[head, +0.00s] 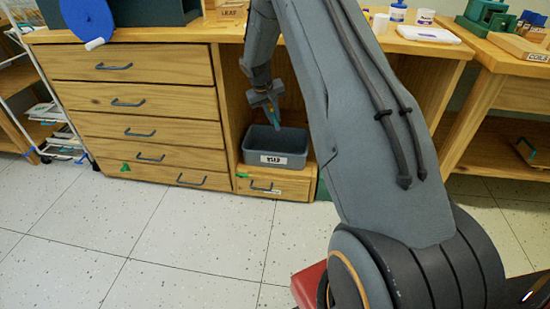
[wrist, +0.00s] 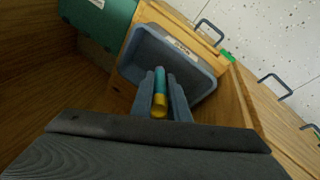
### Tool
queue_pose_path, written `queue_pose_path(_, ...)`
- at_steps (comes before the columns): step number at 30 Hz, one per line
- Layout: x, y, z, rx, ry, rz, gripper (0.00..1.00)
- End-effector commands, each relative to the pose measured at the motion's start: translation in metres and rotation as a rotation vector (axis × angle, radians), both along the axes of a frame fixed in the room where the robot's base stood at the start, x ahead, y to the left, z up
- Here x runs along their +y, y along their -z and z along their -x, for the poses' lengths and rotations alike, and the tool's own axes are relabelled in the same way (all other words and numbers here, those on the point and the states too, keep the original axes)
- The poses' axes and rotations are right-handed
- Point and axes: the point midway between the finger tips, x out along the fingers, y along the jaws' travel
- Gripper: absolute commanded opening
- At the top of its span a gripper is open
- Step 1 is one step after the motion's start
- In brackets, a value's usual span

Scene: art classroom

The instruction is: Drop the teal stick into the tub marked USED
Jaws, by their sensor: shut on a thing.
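The teal stick (wrist: 160,84) has a yellow end and is held between the fingers of my gripper (wrist: 161,90) in the wrist view. In the head view my gripper (head: 272,113) points down over a grey tub (head: 275,147), with a bit of teal showing at the fingers. The tub sits in the open bay beside the drawers, above a small drawer. Its white label (head: 273,160) faces out, but I cannot read it surely. In the wrist view the tub (wrist: 203,64) lies beyond the fingertips, and the stick appears over its opening.
A drawer cabinet (head: 140,120) stands left of the bay, and the wooden worktop (head: 210,32) runs above it. A green box (wrist: 97,22) is beside the tub. The speckled floor (head: 170,240) in front is mostly clear.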

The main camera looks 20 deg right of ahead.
Motion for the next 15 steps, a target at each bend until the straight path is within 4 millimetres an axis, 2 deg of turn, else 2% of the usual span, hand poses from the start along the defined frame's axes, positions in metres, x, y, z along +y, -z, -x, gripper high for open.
queue_pose_path(1, -0.006, 0.017, -0.010, -0.002, 0.003, 0.000, 0.00)
queue_pose_path(15, -0.056, 0.092, -0.073, -0.001, -0.003, 0.001, 0.00)
